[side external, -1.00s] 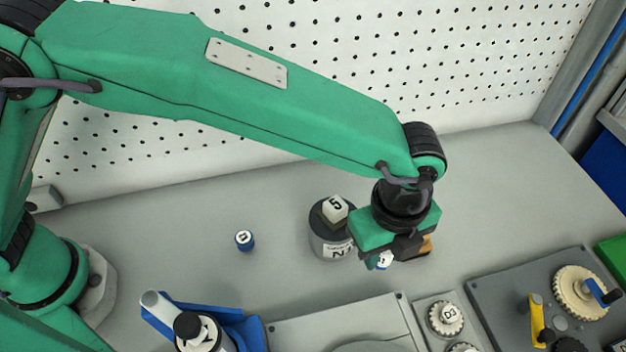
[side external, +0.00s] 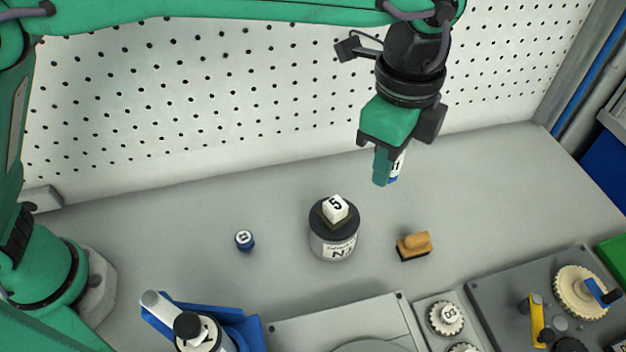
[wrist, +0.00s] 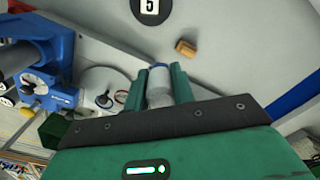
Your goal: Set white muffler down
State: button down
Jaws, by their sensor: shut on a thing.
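My gripper (side external: 386,178) is raised above the grey bench, in front of the pegboard. Its green fingers are shut on the white muffler (side external: 398,165), a small white cylinder with a blue end and dark marking. One finger hides part of it in the side view. In the wrist view the white muffler (wrist: 159,88) sits between both fingers, its blue end pointing away. The muffler hangs clear of the bench.
A dark-lidded pot (side external: 332,240) carries a white block marked 5 (side external: 335,208). A brush with an orange-brown top (side external: 414,243) lies to its right, and a small blue cylinder (side external: 245,241) stands left. A blue fixture (side external: 240,330) and grey panels (side external: 345,325) line the front.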

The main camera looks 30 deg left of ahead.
jog(key=a+r+n, duration=0.5)
jog(key=a+r, duration=0.1)
jog(key=r, duration=0.5)
jog(key=a+r+n, duration=0.5)
jog(key=a+r, duration=0.1)
jog(key=r, duration=0.4)
jog(key=shift+s+a+r+n, duration=0.25)
jog(key=shift+s+r+n, duration=0.05)
jog(key=shift+r+n, duration=0.1)
jog(key=d+f, duration=0.5)
jog(key=f, duration=0.6)
jog(key=w+d+f, duration=0.1)
jog(key=d+f, duration=0.4)
jog(key=f, duration=0.7)
jog(key=d+f, duration=0.6)
jog(key=f, duration=0.5)
send_over(388, 213)
jog(key=shift+n, duration=0.4)
notch_tip(388, 213, down, 7)
jog(key=shift+f, duration=0.15)
jog(key=shift+f, duration=2)
